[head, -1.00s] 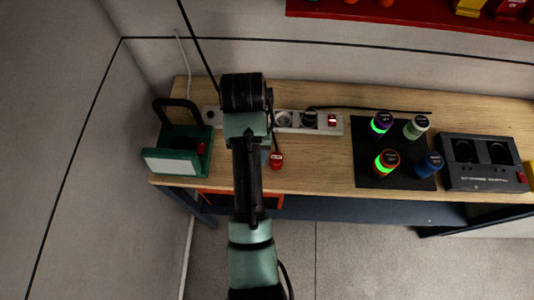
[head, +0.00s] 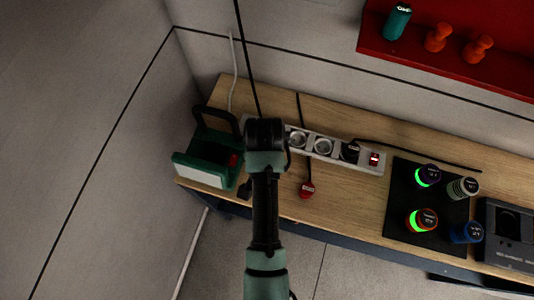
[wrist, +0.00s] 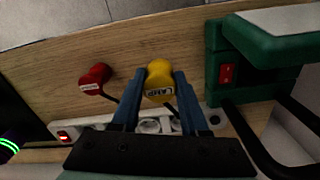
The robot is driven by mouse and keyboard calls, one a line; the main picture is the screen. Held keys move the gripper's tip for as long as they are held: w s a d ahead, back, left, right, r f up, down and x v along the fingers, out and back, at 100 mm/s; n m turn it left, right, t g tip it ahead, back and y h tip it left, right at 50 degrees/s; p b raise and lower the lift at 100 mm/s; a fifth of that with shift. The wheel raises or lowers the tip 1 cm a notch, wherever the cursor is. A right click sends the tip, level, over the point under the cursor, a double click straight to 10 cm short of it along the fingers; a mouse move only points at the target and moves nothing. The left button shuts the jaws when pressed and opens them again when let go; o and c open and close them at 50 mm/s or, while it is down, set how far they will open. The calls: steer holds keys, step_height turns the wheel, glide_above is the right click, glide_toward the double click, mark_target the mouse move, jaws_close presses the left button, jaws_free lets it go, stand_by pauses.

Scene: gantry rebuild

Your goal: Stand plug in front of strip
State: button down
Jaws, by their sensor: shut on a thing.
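In the head view my arm hides the yellow plug. The white power strip (head: 335,154) lies along the back of the bench; it also shows behind my fingers in the wrist view (wrist: 152,126). A red plug (head: 307,190) is in front of the strip, beside the yellow plug in the wrist view (wrist: 95,78).
A green box with a black handle (head: 200,176) stands at the left end of the bench. A black plug (head: 350,151) sits in the strip. A black mat (head: 398,212) with several coloured cylinders lies to the right. Bare wood (head: 345,205) lies between red plug and mat.

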steer(key=shift+f, duration=2.2)
steer(key=shift+f, duration=0.2)
steer(key=shift+c, duration=2.1)
jaws_free()
steer(key=shift+r, duration=0.15)
